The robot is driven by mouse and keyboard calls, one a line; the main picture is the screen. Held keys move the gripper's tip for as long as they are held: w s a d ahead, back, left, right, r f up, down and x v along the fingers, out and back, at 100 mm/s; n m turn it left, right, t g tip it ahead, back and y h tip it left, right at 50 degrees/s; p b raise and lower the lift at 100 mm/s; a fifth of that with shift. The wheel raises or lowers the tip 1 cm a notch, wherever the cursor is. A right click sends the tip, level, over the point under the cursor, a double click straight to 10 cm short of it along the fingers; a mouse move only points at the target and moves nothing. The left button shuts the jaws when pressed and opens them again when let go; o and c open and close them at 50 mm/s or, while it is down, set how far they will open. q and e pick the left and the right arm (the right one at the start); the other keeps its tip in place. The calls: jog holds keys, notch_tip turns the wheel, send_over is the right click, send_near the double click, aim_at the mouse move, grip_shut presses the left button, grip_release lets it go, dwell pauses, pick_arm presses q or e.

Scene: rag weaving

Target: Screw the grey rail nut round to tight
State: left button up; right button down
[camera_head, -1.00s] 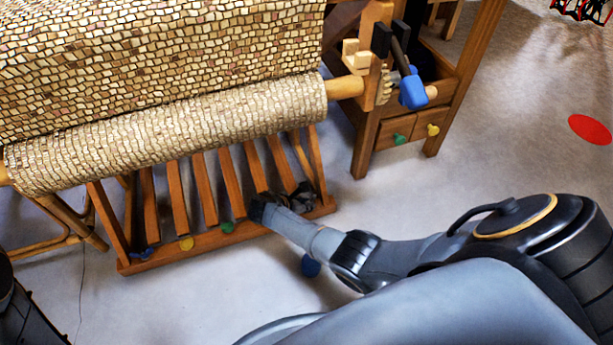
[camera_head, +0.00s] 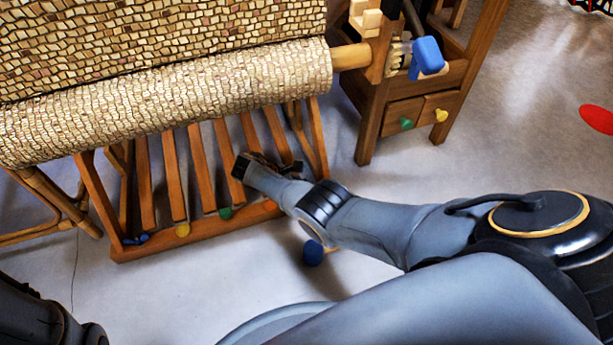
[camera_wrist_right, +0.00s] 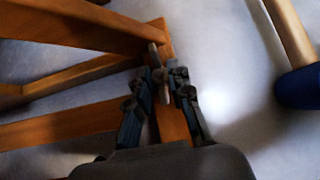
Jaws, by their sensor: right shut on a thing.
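The grey rail nut (camera_wrist_right: 156,62) is a small, thin grey piece in the right wrist view, at the wooden rail (camera_wrist_right: 173,122). My right gripper (camera_wrist_right: 160,78) is shut on it, one dark finger on each side. The fingers hide part of the nut. In the head view my right gripper (camera_head: 268,168) is low at the right end of the slatted treadle frame. The nut cannot be made out there. The frame's front rail (camera_head: 160,243) runs below the slats. My left gripper is not in view.
A blue-ended wooden peg (camera_head: 313,252) is close to my right forearm; its dark blue end (camera_wrist_right: 300,87) is at the wrist view's right. The woven roll (camera_head: 190,95) hangs above the slats. A drawer unit (camera_head: 405,115) stands right. Open floor lies in front.

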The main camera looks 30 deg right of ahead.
jog(key=c, duration=1.2)
grip_release()
jog(key=v, duration=1.2)
jog(key=shift+d, duration=0.1)
